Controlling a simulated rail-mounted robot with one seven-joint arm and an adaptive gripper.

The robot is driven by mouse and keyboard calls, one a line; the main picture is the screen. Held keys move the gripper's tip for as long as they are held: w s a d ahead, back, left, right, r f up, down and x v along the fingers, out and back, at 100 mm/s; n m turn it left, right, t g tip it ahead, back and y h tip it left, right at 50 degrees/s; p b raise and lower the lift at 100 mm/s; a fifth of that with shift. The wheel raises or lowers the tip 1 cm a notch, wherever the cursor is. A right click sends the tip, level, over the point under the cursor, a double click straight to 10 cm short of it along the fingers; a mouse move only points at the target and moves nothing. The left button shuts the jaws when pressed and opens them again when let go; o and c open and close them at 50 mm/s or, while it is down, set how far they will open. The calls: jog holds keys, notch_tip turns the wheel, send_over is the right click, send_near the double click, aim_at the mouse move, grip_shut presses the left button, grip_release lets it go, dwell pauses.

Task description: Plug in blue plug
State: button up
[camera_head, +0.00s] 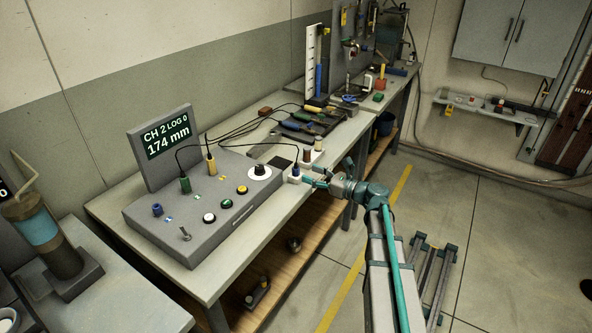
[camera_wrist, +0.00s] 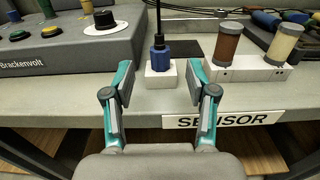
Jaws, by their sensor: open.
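The blue plug (camera_wrist: 160,58) stands upright in a small white block (camera_wrist: 160,82) near the bench's front edge, with a black cable rising from its top. The head view also shows the blue plug (camera_head: 296,170), just beyond my gripper (camera_head: 316,183). In the wrist view my gripper (camera_wrist: 159,83) is open, one finger on each side of the plug and block, apart from both. The grey console (camera_head: 185,232) has a blue socket (camera_head: 157,209) at its left with no plug in it. A green plug (camera_head: 185,184) and a yellow plug (camera_head: 211,167) stand in the console.
Two capped cylinders, one brown (camera_wrist: 227,44) and one cream (camera_wrist: 284,42), stand in a block right of the plug. The console's display (camera_head: 166,140) reads 174 mm. A black knob (camera_head: 260,170) and several buttons rise from the console. Cables cross the bench behind.

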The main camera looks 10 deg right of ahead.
aim_at(299, 169)
jog(key=shift+p+x, duration=0.75)
jog(key=shift+x, duration=2.8)
jog(key=shift+c, duration=0.2)
jog(key=c, duration=1)
